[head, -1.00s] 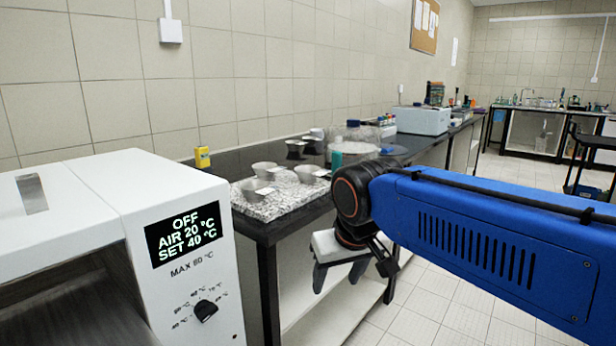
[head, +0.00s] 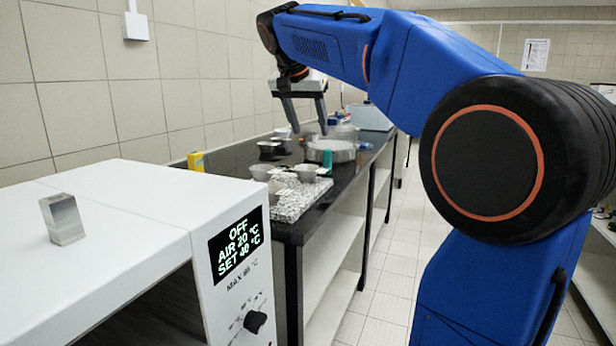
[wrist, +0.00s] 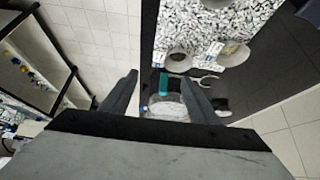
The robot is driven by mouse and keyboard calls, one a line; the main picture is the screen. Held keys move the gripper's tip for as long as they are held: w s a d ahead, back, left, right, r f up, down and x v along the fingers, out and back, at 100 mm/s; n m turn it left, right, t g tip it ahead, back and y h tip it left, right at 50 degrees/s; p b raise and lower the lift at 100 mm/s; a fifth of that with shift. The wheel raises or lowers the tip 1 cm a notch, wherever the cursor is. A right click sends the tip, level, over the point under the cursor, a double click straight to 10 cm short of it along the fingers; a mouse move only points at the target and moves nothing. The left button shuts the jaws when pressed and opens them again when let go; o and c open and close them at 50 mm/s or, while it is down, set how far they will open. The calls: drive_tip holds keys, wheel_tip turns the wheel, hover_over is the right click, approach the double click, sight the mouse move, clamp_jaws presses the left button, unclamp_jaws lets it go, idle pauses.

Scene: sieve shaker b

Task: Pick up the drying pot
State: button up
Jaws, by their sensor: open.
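Several small grey metal pots with tabs are in view, and I cannot tell which is the drying pot. In the head view, a left pot (head: 262,172) and a right pot (head: 307,172) sit on a speckled granite slab (head: 295,207), with another pot (head: 268,147) on the dark bench behind. In the wrist view, one pot (wrist: 178,62) and another pot (wrist: 234,52) show on the slab, beyond the fingertips. My gripper (head: 311,130) is open and empty, pointing down above the bench; its fingers also show in the wrist view (wrist: 160,79).
A white oven (head: 110,215) with an OFF display stands at the front left, a metal block (head: 63,220) on top. A round sieve (head: 335,152), a teal cylinder (head: 327,161) and a yellow item (head: 196,162) are on the bench. The floor to the right is clear.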

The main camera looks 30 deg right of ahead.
approach(322, 170)
drive_tip(key=f, duration=0.2)
drive_tip(key=shift+w+d+r+x, duration=0.1)
drive_tip(key=shift+x, duration=1)
drive_tip(key=shift+w+d+r+x, duration=0.1)
drive_tip(key=shift+w+x, duration=0.05)
drive_tip(key=shift+x, duration=0.9)
drive_tip(key=shift+w+d+r+x, duration=0.1)
drive_tip(key=shift+d+x, duration=0.05)
drive_tip(key=shift+x, duration=0.95)
drive_tip(key=shift+a, duration=0.1)
drive_tip(key=shift+c, duration=0.6)
drive_tip(key=c, duration=1)
